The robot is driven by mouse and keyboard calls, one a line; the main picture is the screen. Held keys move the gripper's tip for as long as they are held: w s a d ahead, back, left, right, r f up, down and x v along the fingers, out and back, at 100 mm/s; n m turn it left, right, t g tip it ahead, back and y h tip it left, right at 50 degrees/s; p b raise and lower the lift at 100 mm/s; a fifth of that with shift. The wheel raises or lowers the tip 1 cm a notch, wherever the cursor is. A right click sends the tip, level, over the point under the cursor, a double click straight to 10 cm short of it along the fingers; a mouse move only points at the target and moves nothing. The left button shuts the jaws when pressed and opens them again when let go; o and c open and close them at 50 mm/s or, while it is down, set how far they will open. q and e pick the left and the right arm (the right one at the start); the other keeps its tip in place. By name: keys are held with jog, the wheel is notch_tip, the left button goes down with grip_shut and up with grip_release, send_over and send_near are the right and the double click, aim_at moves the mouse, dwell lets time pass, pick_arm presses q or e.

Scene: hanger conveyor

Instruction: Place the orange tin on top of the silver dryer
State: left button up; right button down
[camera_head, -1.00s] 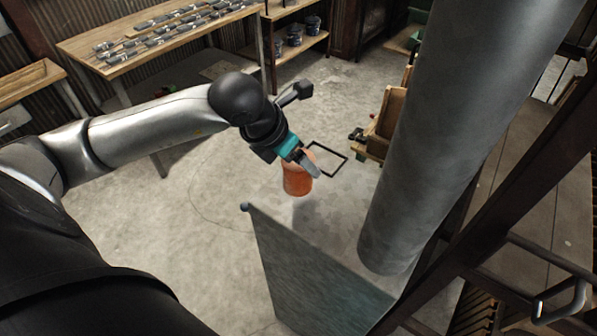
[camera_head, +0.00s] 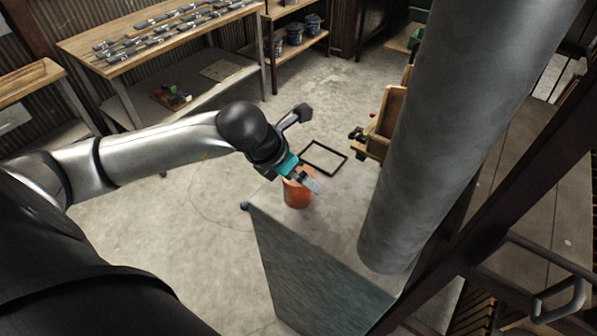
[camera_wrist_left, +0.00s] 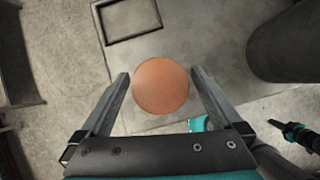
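The orange tin (camera_head: 297,194) is upright at my left gripper (camera_head: 309,184), over the pale grey top of a large box-like body (camera_head: 300,262), which I take to be the silver dryer. I cannot tell whether the tin's base touches the surface below.
A thick grey cylinder (camera_head: 455,130) rises just right of the tin. A black square frame (camera_head: 324,157) lies on the surface behind it. A wooden crate (camera_head: 385,124) is farther back. A workbench (camera_head: 165,45) with several metal parts stands at the far left.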

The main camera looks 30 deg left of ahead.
pick_arm(q)
jog(key=shift+r, duration=0.25)
jog(key=p+v, duration=0.1)
jog(key=v, duration=1)
jog(key=shift+s+r, duration=0.2)
jog(key=shift+r, duration=0.05)
